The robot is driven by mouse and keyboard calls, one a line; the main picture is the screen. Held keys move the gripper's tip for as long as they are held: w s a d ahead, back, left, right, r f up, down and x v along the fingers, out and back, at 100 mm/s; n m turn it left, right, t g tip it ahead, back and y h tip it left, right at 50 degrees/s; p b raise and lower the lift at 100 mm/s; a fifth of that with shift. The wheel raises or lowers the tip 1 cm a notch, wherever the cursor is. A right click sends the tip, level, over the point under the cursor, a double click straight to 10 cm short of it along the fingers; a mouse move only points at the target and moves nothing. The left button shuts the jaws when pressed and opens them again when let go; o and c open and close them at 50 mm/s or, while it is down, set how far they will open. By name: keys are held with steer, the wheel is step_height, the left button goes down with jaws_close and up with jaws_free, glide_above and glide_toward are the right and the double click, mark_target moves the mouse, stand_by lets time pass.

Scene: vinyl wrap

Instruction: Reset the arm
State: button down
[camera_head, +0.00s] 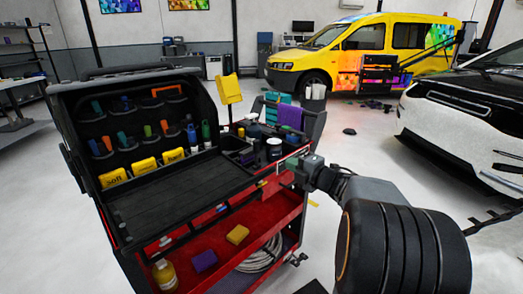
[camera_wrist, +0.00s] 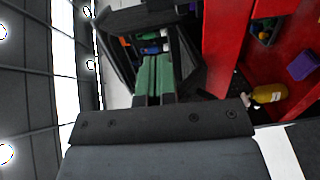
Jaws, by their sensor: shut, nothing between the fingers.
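My gripper (camera_head: 285,168) is at the right side of the tool cart (camera_head: 150,203) in the head view, level with its top tray. My arm reaches it from the right. In the wrist view, the two green fingers of my gripper (camera_wrist: 153,62) lie side by side, shut and empty. The wrist view is turned sideways, and the cart (camera_wrist: 220,50) fills much of its upper right.
The cart has a red lower shelf (camera_head: 215,252) with a yellow bottle (camera_head: 164,275), a yellow block (camera_head: 238,234) and a purple block (camera_head: 204,261). A white car (camera_head: 465,120) stands at right, a yellow van (camera_head: 345,55) behind. Grey floor lies between.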

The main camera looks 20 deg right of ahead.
step_height(320, 180, up, 12)
steer(key=s+a+m+g+h+p, duration=0.2)
steer(key=a+m+h+p, duration=0.1)
steer(key=m+h+p, duration=0.8)
steer(key=s+a+m+g+y+p, duration=0.5)
steer(key=s+a+m+g+p, duration=0.5)
steer(key=s+a+p, duration=0.3)
steer(key=s+p, duration=0.1)
steer(key=s, duration=0.2)
steer(key=shift+s+r+m+g, duration=0.3)
steer(key=shift+s+r, duration=0.05)
